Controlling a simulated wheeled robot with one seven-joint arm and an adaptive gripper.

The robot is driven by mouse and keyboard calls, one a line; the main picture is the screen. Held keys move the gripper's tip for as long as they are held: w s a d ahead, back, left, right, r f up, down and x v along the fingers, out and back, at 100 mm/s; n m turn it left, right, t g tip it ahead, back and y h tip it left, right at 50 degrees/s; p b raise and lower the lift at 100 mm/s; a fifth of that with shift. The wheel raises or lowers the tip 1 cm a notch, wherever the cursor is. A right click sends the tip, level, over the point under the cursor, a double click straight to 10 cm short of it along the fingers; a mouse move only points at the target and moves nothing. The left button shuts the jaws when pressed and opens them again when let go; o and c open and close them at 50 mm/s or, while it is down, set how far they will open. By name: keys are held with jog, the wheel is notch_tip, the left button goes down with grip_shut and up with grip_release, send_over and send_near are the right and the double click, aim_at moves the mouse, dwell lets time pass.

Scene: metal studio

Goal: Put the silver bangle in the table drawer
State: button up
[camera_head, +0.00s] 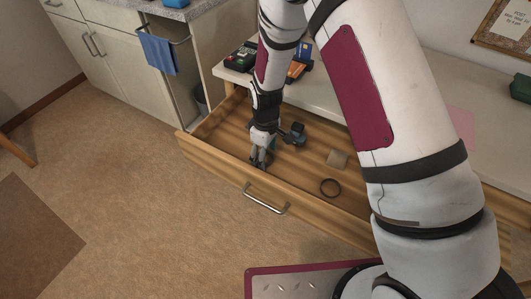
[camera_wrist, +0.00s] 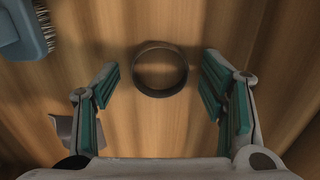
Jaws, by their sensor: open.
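In the wrist view a metal ring that looks like the bangle (camera_wrist: 160,94) lies flat on wooden boards. It is between and beyond my fingers, with clear gaps on both sides. My gripper (camera_wrist: 158,90) is open and empty. In the head view my gripper (camera_head: 262,160) points down inside the left part of the open wooden table drawer (camera_head: 215,164). A dark ring (camera_head: 321,188) lies on the drawer bottom to the gripper's right. I cannot tell whether both views show the same ring. What is directly under the gripper is hidden in the head view.
A blue brush (camera_wrist: 22,30) and a grey piece (camera_wrist: 64,128) show at the left in the wrist view. The tabletop (camera_head: 405,110) and drawer walls border the gripper.

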notch_tip(320, 180, up, 13)
jog(key=p, duration=0.1)
notch_tip(320, 180, up, 10)
jog(key=m, duration=0.2)
send_over(266, 159)
jog(key=s+d, duration=0.3)
jog(key=d, duration=0.1)
jog(key=s+d+r+m+t, duration=0.1)
jog(key=s+d+r+m, duration=0.2)
jog(key=s+d+r, duration=0.35)
jog(key=s+d+r+m, duration=0.1)
jog(key=s+r+m, duration=0.1)
jog(key=s, duration=0.5)
jog(key=s+d+r+m, duration=0.2)
jog(key=s+r, duration=0.1)
jog(key=s, duration=0.4)
jog(key=s+d+r+m+t, duration=0.1)
jog(key=s+d+r+m, duration=0.1)
jog(key=s, duration=0.6)
jog(key=shift+r, duration=0.4)
jog(key=shift+d, duration=0.1)
notch_tip(266, 159, up, 12)
jog(key=t+p, duration=0.2)
jog(key=p, duration=0.8)
jog(key=shift+d+f, duration=0.15)
jog(key=shift+f, duration=0.05)
